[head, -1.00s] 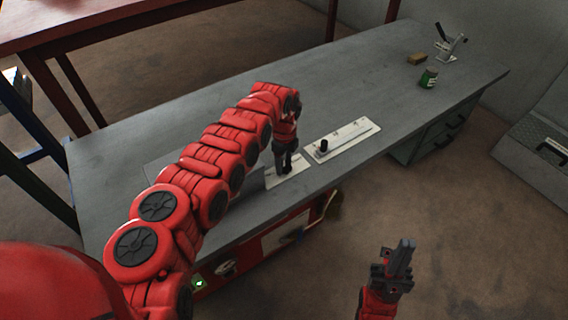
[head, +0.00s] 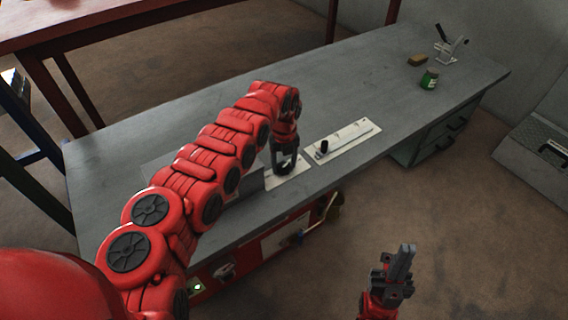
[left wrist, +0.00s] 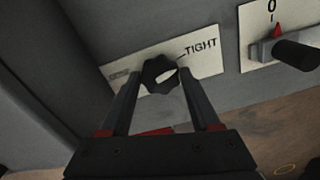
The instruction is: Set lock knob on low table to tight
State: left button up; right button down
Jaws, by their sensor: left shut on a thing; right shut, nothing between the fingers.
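The lock knob (left wrist: 160,73) is black and lobed, with a white mark on top. It sits on a white plate (left wrist: 208,65) printed TIGHT at its right; a label at the plate's left is too blurred to read. The knob's white mark slants up and right, roughly toward the short line beside TIGHT. My left gripper (left wrist: 155,85) is shut on the knob, one finger on each side. My right gripper (head: 405,252) is shut and empty, away from the table.
A second white plate (head: 352,137) with a black slider handle (head: 323,147) lies just right of the knob's plate. A green can (head: 429,79), a brown block (head: 417,60) and a small clamp-like device (head: 451,47) stand at the table's far right.

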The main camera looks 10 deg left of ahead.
aim_at(284, 166)
dwell(0.5)
pick_arm(q)
jog(key=o, duration=1.4)
jog(key=shift+c, duration=0.2)
notch_tip(284, 166, up, 17)
jog(key=p, duration=0.4)
jog(key=shift+r, duration=0.2)
